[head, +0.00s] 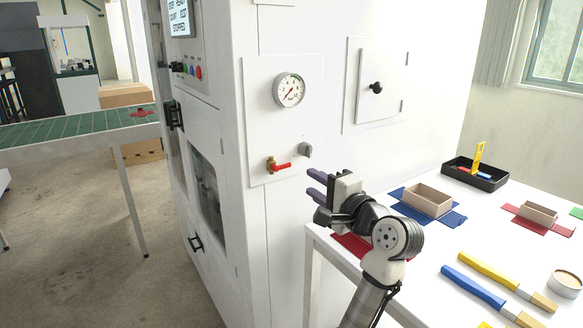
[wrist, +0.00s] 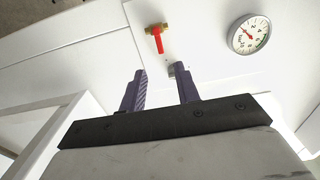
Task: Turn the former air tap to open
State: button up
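The air tap (head: 277,165) has a brass body and a red lever, on the white panel of the machine. In the head view its lever points right, roughly level. The tap also shows in the wrist view (wrist: 157,36), ahead of the fingers and apart from them. My gripper (head: 318,186) is to the right of and a little below the tap in the head view. Its two dark purple fingers are spread with nothing between them. A round pressure gauge (head: 289,90) sits above the tap, and a grey knob (head: 306,149) sits to its right.
A white table at right holds a blue mat with a cardboard box (head: 428,199), a black tray (head: 475,175), a smaller box (head: 537,213) and brushes (head: 474,288). A small hatch with a black knob (head: 376,88) is right of the gauge. A green conveyor (head: 75,130) is at left.

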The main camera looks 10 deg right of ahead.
aim_at(287, 166)
jog(key=p+x, duration=0.2)
jog(key=x, duration=0.7)
jog(key=shift+w+a, duration=0.1)
jog(key=shift+w, duration=0.1)
jog(key=shift+c, duration=0.4)
grip_shut()
